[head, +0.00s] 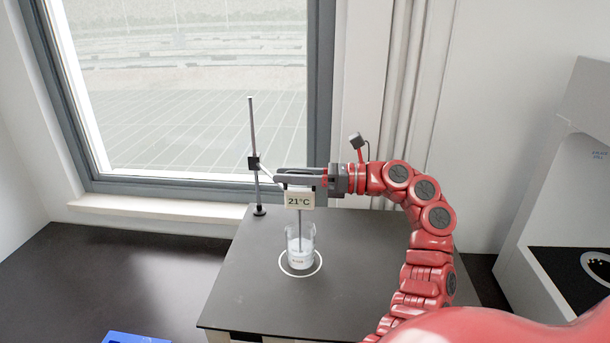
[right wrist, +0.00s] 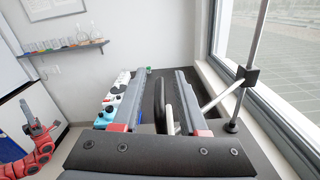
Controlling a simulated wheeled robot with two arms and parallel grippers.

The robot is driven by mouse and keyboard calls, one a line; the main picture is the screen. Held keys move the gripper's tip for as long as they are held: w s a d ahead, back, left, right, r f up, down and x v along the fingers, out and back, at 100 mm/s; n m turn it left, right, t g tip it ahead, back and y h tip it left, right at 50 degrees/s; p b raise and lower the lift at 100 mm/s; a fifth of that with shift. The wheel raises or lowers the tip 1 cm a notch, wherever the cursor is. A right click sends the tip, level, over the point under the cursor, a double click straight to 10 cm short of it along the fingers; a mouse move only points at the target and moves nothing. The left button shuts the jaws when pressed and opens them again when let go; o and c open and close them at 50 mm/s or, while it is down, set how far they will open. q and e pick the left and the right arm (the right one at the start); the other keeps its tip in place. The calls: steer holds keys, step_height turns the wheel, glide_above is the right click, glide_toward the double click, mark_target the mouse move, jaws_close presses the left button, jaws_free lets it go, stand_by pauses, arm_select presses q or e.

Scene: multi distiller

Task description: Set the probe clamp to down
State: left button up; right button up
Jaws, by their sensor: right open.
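The probe clamp is a dark block (head: 253,163) on the upright metal rod of a stand (head: 251,125), with a pale arm reaching toward my right gripper. In the right wrist view the clamp block (right wrist: 247,76) is on the rod at the right. A white display (head: 299,199) reading 21°C hangs at the gripper, and a thin probe (head: 300,228) runs down into the glass beaker (head: 301,253). My right gripper (head: 283,176) is open. In the right wrist view a dark handle (right wrist: 161,103) stands between its fingers; contact cannot be told.
The beaker stands inside a white ring on the dark table (head: 350,290). The window (head: 190,90) is close behind the stand. A white machine (head: 560,200) stands at right. A blue object (head: 137,338) lies at lower left.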

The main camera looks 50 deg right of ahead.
steer(key=b+v, duration=0.3)
steer(key=v, duration=1.4)
steer(key=shift+b, duration=0.35)
steer(key=shift+s+d, duration=0.1)
